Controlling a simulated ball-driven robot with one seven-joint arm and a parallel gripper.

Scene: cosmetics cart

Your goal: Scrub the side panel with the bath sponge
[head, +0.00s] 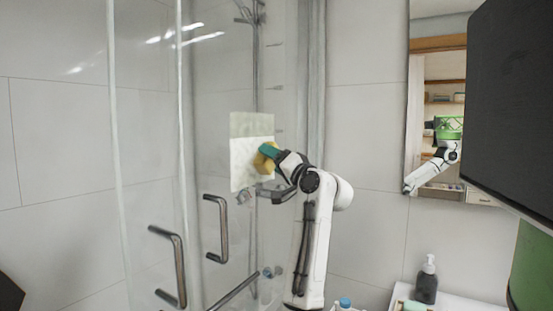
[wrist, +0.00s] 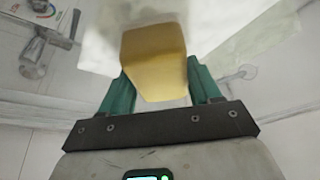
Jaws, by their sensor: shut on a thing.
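The bath sponge (head: 264,163) is a yellow block, seen close up in the wrist view (wrist: 153,62). My gripper (head: 270,153) is shut on it, with teal fingers on both sides of the sponge in the wrist view (wrist: 160,82). The glass side panel of the shower carries a pale, cloudy patch (head: 245,150), greyer at the top and whiter below. The sponge is at the right edge of this patch and looks to be against it; exact contact is hard to tell. The pale patch also fills the upper wrist view (wrist: 85,48), behind the sponge.
Glass shower doors with dark handles (head: 172,262) stand left of my arm. A shower fitting (head: 270,272) shows low behind the glass. A dark soap bottle (head: 427,280) stands on a white counter (head: 465,305) at lower right. A mirror (head: 445,110) hangs on the right wall.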

